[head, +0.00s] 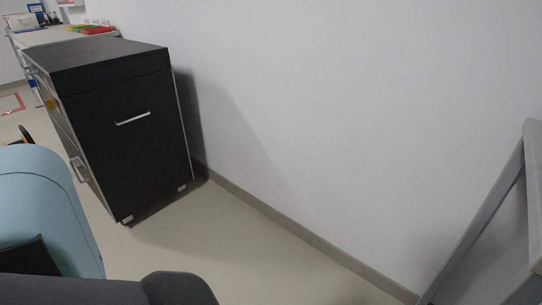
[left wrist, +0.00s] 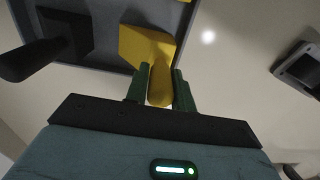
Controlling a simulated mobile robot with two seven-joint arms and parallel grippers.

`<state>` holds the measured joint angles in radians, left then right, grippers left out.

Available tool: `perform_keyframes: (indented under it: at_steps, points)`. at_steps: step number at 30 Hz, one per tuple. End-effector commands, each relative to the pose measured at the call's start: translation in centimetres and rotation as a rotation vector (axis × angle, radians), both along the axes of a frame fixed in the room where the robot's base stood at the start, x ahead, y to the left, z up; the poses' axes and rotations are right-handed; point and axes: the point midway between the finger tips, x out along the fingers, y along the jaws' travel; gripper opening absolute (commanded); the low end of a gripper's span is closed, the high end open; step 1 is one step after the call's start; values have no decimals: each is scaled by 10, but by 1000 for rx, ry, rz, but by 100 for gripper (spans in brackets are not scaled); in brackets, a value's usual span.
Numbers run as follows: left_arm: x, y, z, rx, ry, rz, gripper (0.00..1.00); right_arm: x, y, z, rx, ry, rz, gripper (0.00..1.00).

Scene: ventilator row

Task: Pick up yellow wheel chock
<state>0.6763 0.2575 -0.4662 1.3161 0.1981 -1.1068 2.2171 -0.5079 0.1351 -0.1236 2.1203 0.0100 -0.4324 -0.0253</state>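The yellow wheel chock (left wrist: 148,46) shows in the left wrist view, with a wide flat part and a rounded, handle-like end that points toward my gripper. My left gripper (left wrist: 161,88) has its two green fingers on either side of this end, with no clear gap between them and it. The wide part lies against a grey panel or tray (left wrist: 105,8); I cannot tell whether it touches. A black piece of similar shape (left wrist: 68,35) is beside it on the left. The head view does not show my left gripper, and my right gripper is in neither view.
A black cabinet (head: 125,125) stands against the white wall (head: 320,100) in the head view. A table (head: 60,36) with small coloured items is behind it. A grey frame (head: 485,225) stands at the right. The floor (head: 235,245) between them is clear.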

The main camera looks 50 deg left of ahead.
Motion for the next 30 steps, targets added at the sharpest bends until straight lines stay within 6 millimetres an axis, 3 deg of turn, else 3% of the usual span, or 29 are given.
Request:
perform_keyframes:
  at_steps: [6, 20, 30]
  points:
    - [0, 0, 0, 0, 0, 0, 0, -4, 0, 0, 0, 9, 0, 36]
    - [1, 0, 1, -1, -1, 0, 0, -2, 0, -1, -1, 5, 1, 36]
    - [1, -2, 28, -3, -3, 1, 0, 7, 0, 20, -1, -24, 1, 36]
